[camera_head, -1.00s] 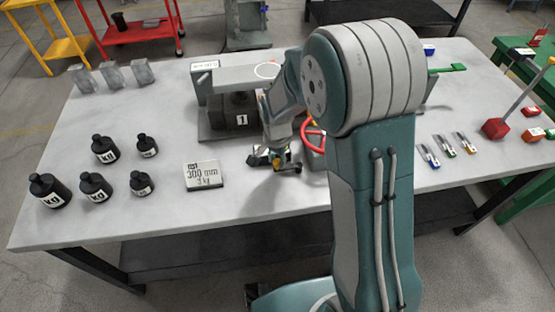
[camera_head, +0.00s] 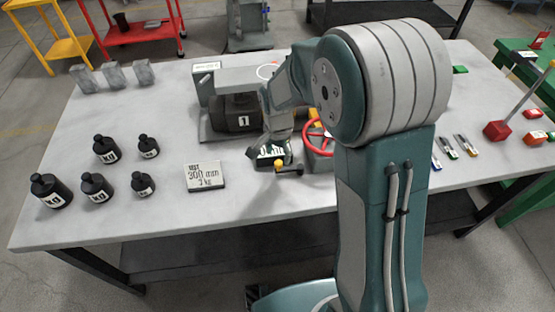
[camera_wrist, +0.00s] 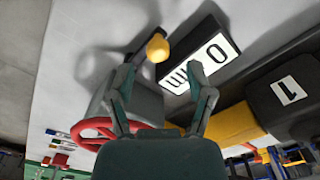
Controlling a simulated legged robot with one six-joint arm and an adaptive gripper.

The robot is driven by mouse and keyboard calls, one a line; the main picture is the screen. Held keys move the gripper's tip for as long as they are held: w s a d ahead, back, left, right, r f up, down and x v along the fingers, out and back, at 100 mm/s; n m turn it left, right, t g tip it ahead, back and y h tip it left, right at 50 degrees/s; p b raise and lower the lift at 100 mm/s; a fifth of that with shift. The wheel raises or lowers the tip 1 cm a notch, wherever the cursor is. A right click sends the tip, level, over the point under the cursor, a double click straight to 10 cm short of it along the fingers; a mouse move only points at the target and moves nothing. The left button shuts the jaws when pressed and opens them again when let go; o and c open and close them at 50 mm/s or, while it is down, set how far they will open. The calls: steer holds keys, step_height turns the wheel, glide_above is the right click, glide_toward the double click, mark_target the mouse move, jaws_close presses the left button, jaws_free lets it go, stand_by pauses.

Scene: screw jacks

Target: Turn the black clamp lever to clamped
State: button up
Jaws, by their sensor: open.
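A dark lever with a yellow knob (camera_head: 279,163) sits at the front of the jack, beside the red handwheel (camera_head: 316,138). In the wrist view the yellow knob (camera_wrist: 157,47) shows just beyond and between my fingertips, apart from them. Whether this bar is the black clamp lever I cannot tell for sure. My gripper (camera_wrist: 161,70) is open and empty, with a grey housing (camera_wrist: 147,103) between and behind its fingers. A black readout box (camera_wrist: 205,55) marked 0 and mm lies close past the right finger. In the head view my wrist partly covers this area.
The jack's dark block marked 1 (camera_head: 236,113) stands behind my wrist. A 300 mm, 3 kg plate (camera_head: 204,176) and several black weights (camera_head: 94,188) lie to the left. Small coloured tools (camera_head: 466,146) lie to the right. The table's front strip is clear.

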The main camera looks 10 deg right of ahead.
step_height(320, 180, up, 8)
steer(key=shift+r, duration=0.15)
steer(key=shift+a, duration=0.1)
stand_by(0.4)
steer(key=s+d+r+n+t, duration=0.2)
steer(key=s+r, duration=0.4)
steer(key=s, duration=0.4)
steer(key=s+d+r+n+t, duration=0.3)
steer(key=s+r+n, duration=0.3)
steer(key=s, duration=0.5)
steer(key=shift+d+n+t, duration=0.3)
steer(key=shift+d+n, duration=0.3)
steer(key=shift+d, duration=0.3)
